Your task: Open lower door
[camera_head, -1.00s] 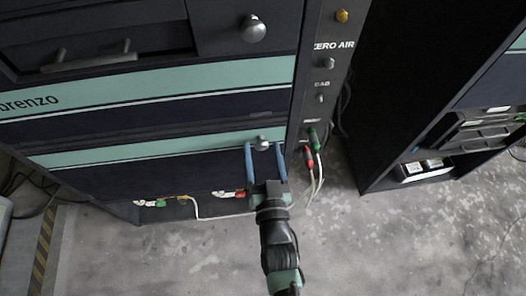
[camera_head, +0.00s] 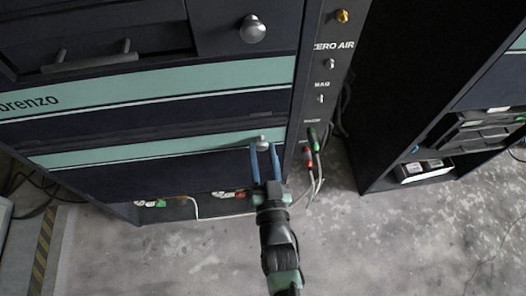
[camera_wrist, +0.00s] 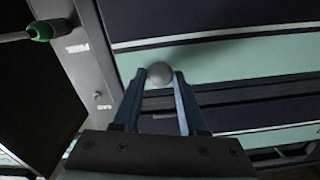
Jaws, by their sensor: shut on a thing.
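The lower door (camera_head: 150,170) is a dark panel with a light green stripe along its top, low on the cabinet front. It also shows in the wrist view (camera_wrist: 235,60). Its round silver knob (camera_head: 262,140) sits near the door's right end. My gripper (camera_head: 262,148) reaches up to the knob from below, its two blue fingers on either side of it. In the wrist view my gripper (camera_wrist: 160,78) is shut on the knob (camera_wrist: 160,74), which sits between the fingertips. The door looks closed, or very nearly so.
Red and green plugs with white cables (camera_head: 312,150) hang just right of the knob. More connectors (camera_head: 150,203) show under the door. A second dark cabinet (camera_head: 410,90) stands to the right. The concrete floor (camera_head: 400,245) in front is clear.

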